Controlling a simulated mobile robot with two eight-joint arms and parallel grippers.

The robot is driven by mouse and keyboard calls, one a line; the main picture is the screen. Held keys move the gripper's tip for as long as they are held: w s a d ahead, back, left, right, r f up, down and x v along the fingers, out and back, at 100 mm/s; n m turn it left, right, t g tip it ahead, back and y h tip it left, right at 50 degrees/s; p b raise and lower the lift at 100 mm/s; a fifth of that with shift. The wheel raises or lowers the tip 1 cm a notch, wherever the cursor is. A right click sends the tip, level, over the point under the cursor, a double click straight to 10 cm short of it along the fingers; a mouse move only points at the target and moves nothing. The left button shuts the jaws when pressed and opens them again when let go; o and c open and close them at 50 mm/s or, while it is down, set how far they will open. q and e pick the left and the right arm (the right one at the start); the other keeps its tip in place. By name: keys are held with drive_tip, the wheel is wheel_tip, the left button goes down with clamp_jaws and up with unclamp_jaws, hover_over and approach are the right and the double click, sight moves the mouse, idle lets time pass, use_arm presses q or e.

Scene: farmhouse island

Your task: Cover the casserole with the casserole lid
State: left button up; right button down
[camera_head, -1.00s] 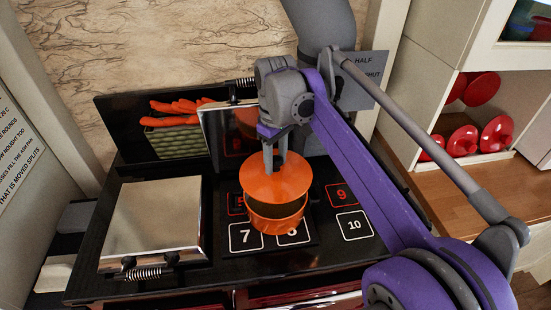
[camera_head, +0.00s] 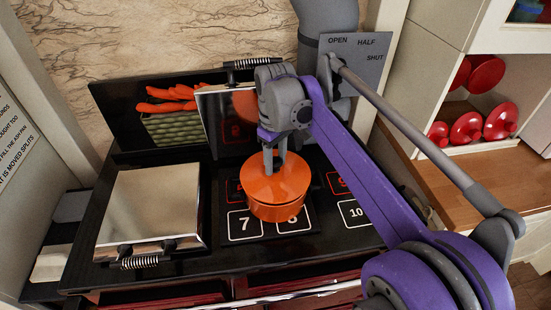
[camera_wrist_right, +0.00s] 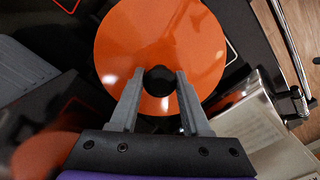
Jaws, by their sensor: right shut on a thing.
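The orange casserole (camera_head: 277,212) stands on the dark stove top in the head view, near the panels marked 7 and 8. The round orange casserole lid (camera_head: 290,180) sits level over its mouth, and no gap shows between them from here. My right gripper (camera_head: 274,168) comes down from above, shut on the lid's dark knob. In the right wrist view the fingers (camera_wrist_right: 158,85) stand on both sides of the knob (camera_wrist_right: 159,79), and the lid (camera_wrist_right: 160,40) hides the casserole. My left gripper is in neither view.
A closed silver hob cover (camera_head: 152,206) lies left of the casserole. A raised shiny cover (camera_head: 215,125) stands just behind it. Orange carrots (camera_head: 170,104) lie at the back left. A wooden counter with red lids (camera_head: 466,128) is at the right.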

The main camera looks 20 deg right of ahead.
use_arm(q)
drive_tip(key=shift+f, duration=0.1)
use_arm(e)
drive_tip(key=shift+f, duration=0.15)
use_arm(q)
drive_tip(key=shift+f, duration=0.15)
use_arm(e)
drive_tip(key=shift+f, duration=0.25)
use_arm(q)
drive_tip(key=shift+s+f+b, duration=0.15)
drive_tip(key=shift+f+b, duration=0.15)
drive_tip(key=shift+b, duration=0.05)
use_arm(e)
drive_tip(key=shift+f, duration=0.5)
drive_tip(key=shift+c, duration=1.4)
unclamp_jaws()
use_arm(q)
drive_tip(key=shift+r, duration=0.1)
use_arm(e)
drive_tip(key=shift+r+p, duration=1.6)
drive_tip(key=shift+r, duration=1.45)
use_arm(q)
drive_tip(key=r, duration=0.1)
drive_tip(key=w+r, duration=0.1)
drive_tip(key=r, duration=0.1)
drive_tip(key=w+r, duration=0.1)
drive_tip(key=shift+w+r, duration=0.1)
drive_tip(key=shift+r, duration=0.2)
use_arm(e)
drive_tip(key=shift+w+f, duration=0.1)
